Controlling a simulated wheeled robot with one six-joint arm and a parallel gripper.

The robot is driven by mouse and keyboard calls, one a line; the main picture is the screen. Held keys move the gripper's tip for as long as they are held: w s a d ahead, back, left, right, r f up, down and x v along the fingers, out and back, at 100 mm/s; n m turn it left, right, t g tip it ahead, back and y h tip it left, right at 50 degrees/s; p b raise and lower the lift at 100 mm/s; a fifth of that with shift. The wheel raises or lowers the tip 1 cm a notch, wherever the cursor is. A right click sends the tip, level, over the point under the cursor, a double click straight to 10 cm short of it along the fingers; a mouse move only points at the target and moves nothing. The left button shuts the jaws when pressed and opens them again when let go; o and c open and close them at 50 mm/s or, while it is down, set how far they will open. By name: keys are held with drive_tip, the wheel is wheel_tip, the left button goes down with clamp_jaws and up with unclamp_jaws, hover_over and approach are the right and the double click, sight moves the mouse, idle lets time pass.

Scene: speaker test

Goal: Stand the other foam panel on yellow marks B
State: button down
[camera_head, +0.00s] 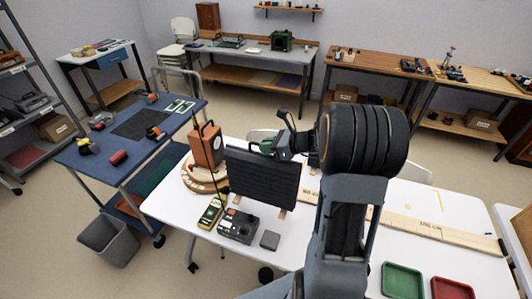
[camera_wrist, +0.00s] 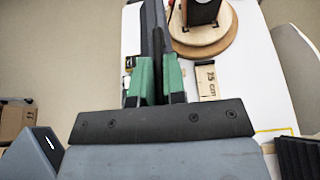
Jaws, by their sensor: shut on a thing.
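A dark ribbed foam panel (camera_head: 262,178) is upright on wooden feet at the near left of the white table. My gripper (camera_head: 277,146) is shut on its upper edge. In the wrist view the green fingers (camera_wrist: 158,82) pinch the panel (camera_wrist: 153,30), seen edge-on. I cannot tell if its feet touch the table. Thin yellow marks (camera_head: 438,201) show on the table to the right of my arm. A yellow line (camera_wrist: 290,132) also shows in the wrist view; its letter is unreadable. A dark ribbed piece (camera_wrist: 299,157), perhaps the other panel, is cut off at lower right.
An orange speaker (camera_head: 206,146) stands on a round wooden turntable (camera_head: 194,184) left of the panel. A meter (camera_head: 211,211), a dark device (camera_head: 239,226) and a small grey block (camera_head: 270,240) lie in front. A wooden measuring board (camera_head: 428,228) crosses the table. Green (camera_head: 402,281) and red trays (camera_head: 452,289) are near right.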

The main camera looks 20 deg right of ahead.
drive_tip(key=shift+w+f, duration=0.25)
drive_tip(key=shift+w, duration=0.05)
drive_tip(key=f, duration=0.2)
drive_tip(key=p, duration=0.1)
drive_tip(key=shift+w+f, duration=0.25)
drive_tip(key=shift+f, duration=0.7)
